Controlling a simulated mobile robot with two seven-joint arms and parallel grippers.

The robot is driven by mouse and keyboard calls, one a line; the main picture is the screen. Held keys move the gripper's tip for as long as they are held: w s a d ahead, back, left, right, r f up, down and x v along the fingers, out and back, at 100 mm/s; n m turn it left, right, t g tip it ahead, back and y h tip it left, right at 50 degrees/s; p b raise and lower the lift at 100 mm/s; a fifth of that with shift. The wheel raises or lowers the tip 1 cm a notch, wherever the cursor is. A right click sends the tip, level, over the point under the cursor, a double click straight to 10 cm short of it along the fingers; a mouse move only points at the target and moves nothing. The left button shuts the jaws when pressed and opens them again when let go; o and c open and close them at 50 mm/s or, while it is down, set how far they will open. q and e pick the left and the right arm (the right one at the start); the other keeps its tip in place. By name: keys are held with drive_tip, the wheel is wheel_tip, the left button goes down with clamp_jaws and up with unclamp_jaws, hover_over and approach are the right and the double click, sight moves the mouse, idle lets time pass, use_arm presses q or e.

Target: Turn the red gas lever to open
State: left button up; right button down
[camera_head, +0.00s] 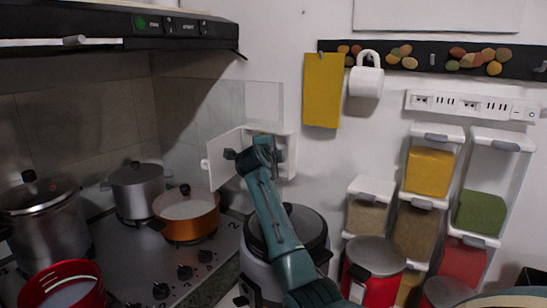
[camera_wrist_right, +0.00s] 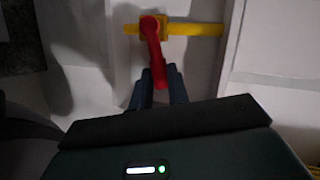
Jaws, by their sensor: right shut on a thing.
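The red gas lever (camera_wrist_right: 152,45) hangs down from a yellow valve on a horizontal yellow pipe (camera_wrist_right: 198,29) in the right wrist view. It stands roughly across the pipe, slightly tilted. My right gripper (camera_wrist_right: 157,78) is shut on the lower end of the lever. In the head view my right gripper (camera_head: 258,150) reaches into a small white wall cabinet (camera_head: 286,157), and my arm hides the lever there. The cabinet door (camera_head: 224,162) stands open to the left. My left gripper is not in view.
A cooker (camera_head: 190,292) below the arm stands beside the stove, which holds an orange pan (camera_head: 187,228) and a grey pot (camera_head: 137,192). Spice dispensers (camera_head: 428,172) stand at the right.

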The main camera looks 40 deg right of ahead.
use_arm(q)
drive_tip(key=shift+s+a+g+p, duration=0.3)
drive_tip(key=shift+p, duration=0.45)
use_arm(e)
drive_tip(key=shift+w+a+r+n+g, duration=0.15)
drive_tip(key=shift+w+r+n+g, duration=0.1)
drive_tip(key=shift+r+n+g, duration=0.35)
drive_tip(key=shift+w+a+r+n+g, duration=0.1)
drive_tip(key=shift+w+r+n+g, duration=0.25)
drive_tip(key=shift+n, duration=0.45)
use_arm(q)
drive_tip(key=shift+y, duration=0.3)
use_arm(e)
drive_tip(key=shift+s, duration=0.1)
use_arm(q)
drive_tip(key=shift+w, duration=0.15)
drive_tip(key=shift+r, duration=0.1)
use_arm(e)
drive_tip(key=c, duration=1.3)
unclamp_jaws()
drive_tip(key=shift+c, duration=0.2)
